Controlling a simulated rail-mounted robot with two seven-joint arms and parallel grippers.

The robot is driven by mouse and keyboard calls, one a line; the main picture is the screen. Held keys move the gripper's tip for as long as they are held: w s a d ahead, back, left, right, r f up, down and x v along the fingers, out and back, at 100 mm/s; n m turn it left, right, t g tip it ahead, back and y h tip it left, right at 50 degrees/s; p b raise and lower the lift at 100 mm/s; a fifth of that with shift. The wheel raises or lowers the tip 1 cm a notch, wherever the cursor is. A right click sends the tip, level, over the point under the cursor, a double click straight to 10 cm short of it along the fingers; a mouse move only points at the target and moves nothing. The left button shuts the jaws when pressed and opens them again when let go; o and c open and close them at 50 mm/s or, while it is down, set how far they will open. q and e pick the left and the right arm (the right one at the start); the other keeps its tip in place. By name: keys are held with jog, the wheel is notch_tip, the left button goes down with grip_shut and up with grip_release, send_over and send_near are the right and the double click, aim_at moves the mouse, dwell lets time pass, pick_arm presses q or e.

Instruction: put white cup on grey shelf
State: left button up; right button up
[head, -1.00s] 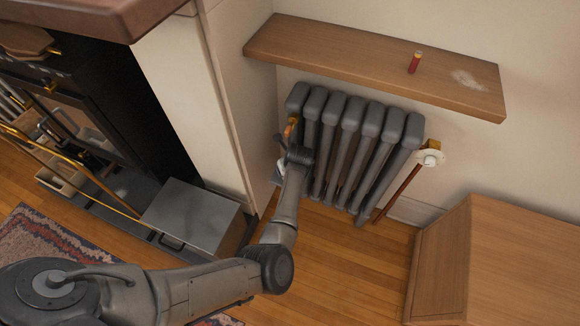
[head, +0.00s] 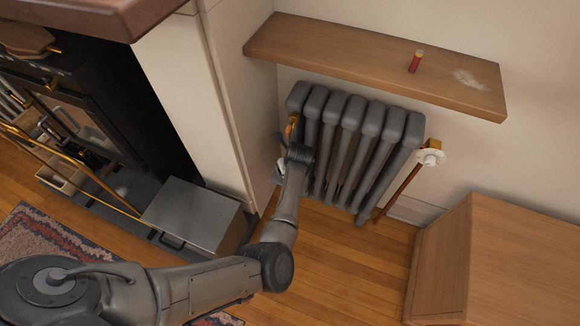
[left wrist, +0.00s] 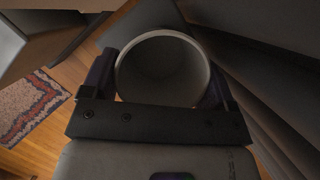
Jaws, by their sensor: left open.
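In the left wrist view, a round, pale-rimmed cup (left wrist: 164,62) shows from its open top, dim in shadow. My left gripper (left wrist: 160,78) is open, with one finger on each side of the cup. In the head view my left gripper (head: 282,165) is down at the left end of the radiator, mostly hidden behind my own wrist. I cannot clearly make out the cup there. I see no shelf that is plainly grey; the wall shelf in the head view is brown wood. My right gripper is not in view.
The grey radiator (head: 350,150) stands close beside my left wrist. The wooden wall shelf (head: 350,58) above it holds a small red cylinder (head: 415,62). A grey metal box (head: 192,213) is to the left, a wooden cabinet (head: 505,255) to the right.

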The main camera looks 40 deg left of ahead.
pick_arm(q)
jog(key=shift+p+v, duration=2.1)
jog(key=shift+v, duration=0.65)
